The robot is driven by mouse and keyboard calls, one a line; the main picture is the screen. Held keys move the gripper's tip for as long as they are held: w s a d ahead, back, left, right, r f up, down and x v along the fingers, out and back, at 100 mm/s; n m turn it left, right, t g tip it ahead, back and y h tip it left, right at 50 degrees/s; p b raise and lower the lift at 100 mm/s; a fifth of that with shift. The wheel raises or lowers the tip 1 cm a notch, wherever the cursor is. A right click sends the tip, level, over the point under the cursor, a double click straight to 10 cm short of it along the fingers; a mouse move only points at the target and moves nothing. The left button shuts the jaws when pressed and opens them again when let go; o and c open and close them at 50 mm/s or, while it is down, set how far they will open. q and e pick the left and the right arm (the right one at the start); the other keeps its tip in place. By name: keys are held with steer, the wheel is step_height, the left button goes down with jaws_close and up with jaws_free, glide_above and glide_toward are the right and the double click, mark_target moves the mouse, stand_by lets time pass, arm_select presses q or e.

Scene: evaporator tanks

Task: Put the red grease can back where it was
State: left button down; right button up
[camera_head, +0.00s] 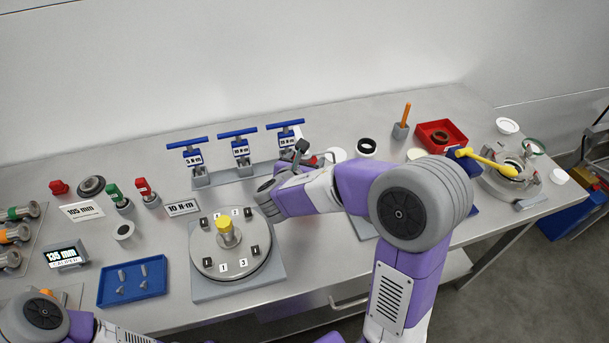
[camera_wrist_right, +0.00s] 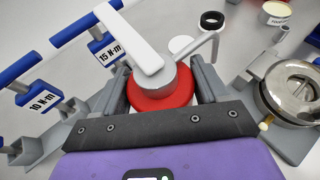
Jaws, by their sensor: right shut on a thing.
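The red grease can (camera_wrist_right: 163,97) has a grey top with a pale lever and a bent spout. In the right wrist view it sits between the two grey fingers of my right gripper (camera_wrist_right: 163,88), which is shut on it. In the head view my right gripper (camera_head: 302,160) is near the back of the table, just right of the torque wrench stands, and mostly hides the can. I cannot tell whether the can touches the table. My left arm shows at the lower left, but its gripper is out of view.
Blue-handled torque wrenches stand on a grey rack (camera_head: 236,172) beside the gripper. A white disc (camera_head: 337,154) and a black ring (camera_head: 366,146) lie to its right. A red bin (camera_head: 441,136) is farther right. A round flanged lid (camera_head: 231,255) with a yellow knob lies in front.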

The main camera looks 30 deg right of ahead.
steer(key=shift+w+f+b, duration=0.1)
steer(key=shift+f+b, duration=0.45)
steer(key=shift+f, duration=1.45)
steer(key=shift+f, duration=0.2)
steer(key=o, duration=1.4)
steer(key=shift+r, duration=0.1)
